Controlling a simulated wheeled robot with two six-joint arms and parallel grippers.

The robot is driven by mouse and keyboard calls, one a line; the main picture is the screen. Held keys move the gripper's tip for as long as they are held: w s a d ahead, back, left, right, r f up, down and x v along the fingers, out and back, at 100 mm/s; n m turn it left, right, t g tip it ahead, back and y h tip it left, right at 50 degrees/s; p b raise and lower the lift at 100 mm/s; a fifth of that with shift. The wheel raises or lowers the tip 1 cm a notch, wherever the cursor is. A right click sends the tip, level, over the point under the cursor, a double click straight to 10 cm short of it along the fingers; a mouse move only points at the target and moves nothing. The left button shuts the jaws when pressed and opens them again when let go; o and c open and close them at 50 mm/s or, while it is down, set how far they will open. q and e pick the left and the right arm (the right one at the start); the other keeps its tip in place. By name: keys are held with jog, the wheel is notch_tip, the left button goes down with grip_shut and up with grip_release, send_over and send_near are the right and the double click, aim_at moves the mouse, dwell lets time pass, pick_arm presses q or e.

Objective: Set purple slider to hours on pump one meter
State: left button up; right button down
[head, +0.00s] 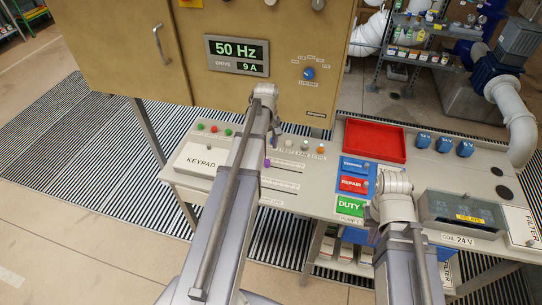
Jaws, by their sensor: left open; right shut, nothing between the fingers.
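A purple slider knob (267,162) shows on the sloped console, just right of my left forearm, at the left end of a slot. My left gripper (274,128) is open and hangs over the console's back edge, above the knob. A small purple patch shows just below its fingers; I cannot tell what it belongs to. My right gripper (376,222) is shut and empty near the green DUTY plate; its wrist partly hides it. The display (237,55) on the tan cabinet reads 50 Hz, DRIVE 9 A.
More slots lie below the knob. A KEYPAD cover (202,160) is at left, and a red tray (375,140) at right. Blue, red and green plates stand beside my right wrist. A clear-lidded box (462,212) and blue knobs (444,145) are further right. A blue dial (308,73) is on the cabinet.

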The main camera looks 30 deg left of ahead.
aim_at(267, 161)
pick_arm(q)
jog(key=shift+a+f, duration=0.1)
jog(key=shift+f, duration=0.05)
notch_tip(267, 161, down, 8)
jog(key=b, duration=0.8)
jog(key=shift+r, duration=0.2)
grip_shut()
dwell(1.1)
